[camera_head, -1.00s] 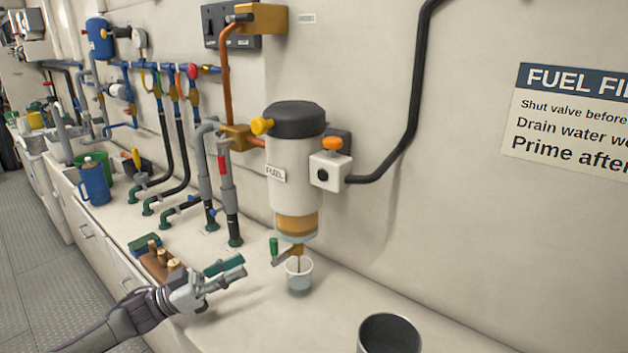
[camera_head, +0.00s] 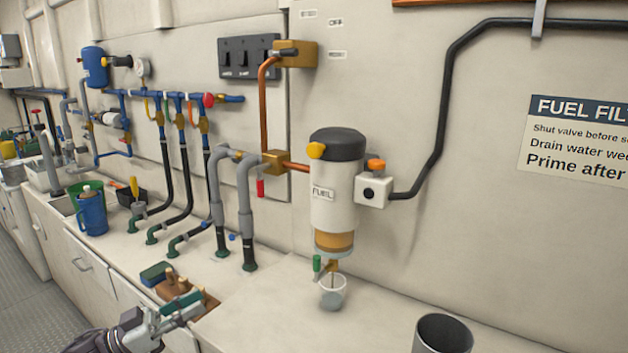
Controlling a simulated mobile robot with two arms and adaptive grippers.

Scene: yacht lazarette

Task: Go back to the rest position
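My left gripper (camera_head: 180,309) is at the lower left in the head view, low over the front edge of the counter. Its teal-padded fingers are beside a brown wooden block with pegs (camera_head: 184,289). I cannot tell how far apart the fingers are; no held object shows. My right gripper is out of view. The white fuel filter (camera_head: 334,210) with its dark cap hangs on the wall. A small clear cup (camera_head: 333,292) stands on the counter under its green-handled drain valve (camera_head: 318,264).
A dark grey open cylinder (camera_head: 443,335) stands at the counter's front right. Grey and black pipes (camera_head: 246,215) rise from the counter left of the filter. A blue jug (camera_head: 93,213) stands farther left. The counter (camera_head: 270,300) between the wooden block and the cup is clear.

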